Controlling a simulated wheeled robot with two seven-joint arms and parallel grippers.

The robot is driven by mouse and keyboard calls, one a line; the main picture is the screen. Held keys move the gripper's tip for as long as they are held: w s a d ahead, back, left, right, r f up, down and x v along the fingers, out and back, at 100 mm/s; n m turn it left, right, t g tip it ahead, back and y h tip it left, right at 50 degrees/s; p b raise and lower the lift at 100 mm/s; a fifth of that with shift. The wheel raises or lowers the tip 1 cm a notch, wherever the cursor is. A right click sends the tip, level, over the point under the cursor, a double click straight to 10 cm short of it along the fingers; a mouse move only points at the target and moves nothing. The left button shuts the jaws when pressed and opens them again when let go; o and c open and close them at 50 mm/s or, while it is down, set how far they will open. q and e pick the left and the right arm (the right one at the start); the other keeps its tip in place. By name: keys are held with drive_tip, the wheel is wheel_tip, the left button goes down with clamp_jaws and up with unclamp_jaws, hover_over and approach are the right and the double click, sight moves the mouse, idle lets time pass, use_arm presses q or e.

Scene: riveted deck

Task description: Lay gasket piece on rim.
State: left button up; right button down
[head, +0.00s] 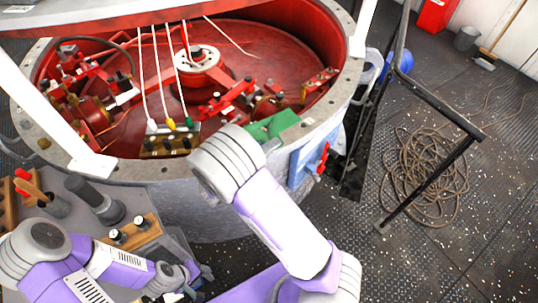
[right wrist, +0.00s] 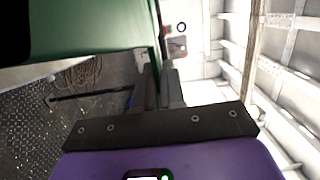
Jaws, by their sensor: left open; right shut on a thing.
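A green gasket piece (head: 275,125) is at the near right part of the pale, bolted rim (head: 325,130) of the big red-lined vessel. My right gripper (head: 268,146) is shut on it, mostly hidden behind my own wrist. In the right wrist view the green piece (right wrist: 80,28) fills the upper left, at the tips of the closed fingers (right wrist: 158,80). Whether the piece touches the rim cannot be told. My left gripper (head: 203,278) is low in the head view, near the grey bench, open and partly hidden by my arm.
A terminal block (head: 168,146) with white leads stands at the near rim. White posts rise from the rim. A grey bench (head: 85,222) with wooden racks and dark cylinders is at lower left. A black railing (head: 440,170) and coiled rope (head: 425,175) are at right.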

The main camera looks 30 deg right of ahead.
wheel_tip(320, 180, down, 8)
drive_tip(key=b, duration=0.2)
drive_tip(key=shift+f, duration=0.15)
drive_tip(key=c, duration=1.7)
unclamp_jaws()
drive_tip(key=shift+f, duration=0.1)
drive_tip(key=o, duration=0.5)
drive_tip(key=p+v, duration=0.1)
drive_tip(key=v, duration=1.1)
